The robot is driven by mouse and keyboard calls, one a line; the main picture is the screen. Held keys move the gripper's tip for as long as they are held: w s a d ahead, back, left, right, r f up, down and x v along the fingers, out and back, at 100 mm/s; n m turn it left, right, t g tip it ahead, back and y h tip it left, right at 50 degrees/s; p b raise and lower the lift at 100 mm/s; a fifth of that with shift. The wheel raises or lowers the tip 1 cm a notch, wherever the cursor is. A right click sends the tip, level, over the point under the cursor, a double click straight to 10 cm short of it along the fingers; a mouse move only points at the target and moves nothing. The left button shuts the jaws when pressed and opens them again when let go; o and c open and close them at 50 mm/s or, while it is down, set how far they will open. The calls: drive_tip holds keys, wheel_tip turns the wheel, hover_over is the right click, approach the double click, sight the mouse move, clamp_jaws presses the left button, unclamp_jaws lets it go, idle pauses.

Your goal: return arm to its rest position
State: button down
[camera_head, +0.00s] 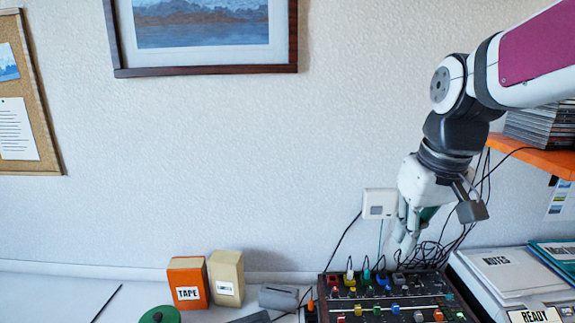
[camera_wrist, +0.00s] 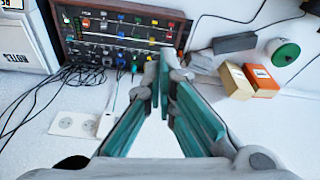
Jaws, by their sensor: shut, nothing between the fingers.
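My arm reaches in from the upper right of the head view, with my gripper (camera_head: 408,238) pointing down. The gripper is above the back edge of a mixer panel (camera_head: 346,314) with coloured knobs and plugged cables. In the wrist view my gripper (camera_wrist: 163,65) shows its teal-lined fingers drawn together at the tips, with nothing between them. The mixer (camera_wrist: 72,48) lies beyond the fingertips in that view. I cannot tell from these views whether the fingertips touch any cable.
A wall socket (camera_head: 380,203) and black cables (camera_head: 470,235) are close to my gripper. An orange shelf (camera_head: 535,155) holds stacked discs (camera_head: 545,124) at the right. An orange tape box (camera_head: 188,282), a tan box (camera_head: 226,278) and a green disc (camera_head: 160,315) stand at the left.

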drive_tip(key=s+f+m+t, duration=0.1)
drive_tip(key=s+f+m, duration=0.1)
drive_tip(key=s, duration=1.5)
drive_tip(key=shift+s+f+t, duration=0.25)
drive_tip(key=shift+f+t, duration=0.05)
idle(1.5)
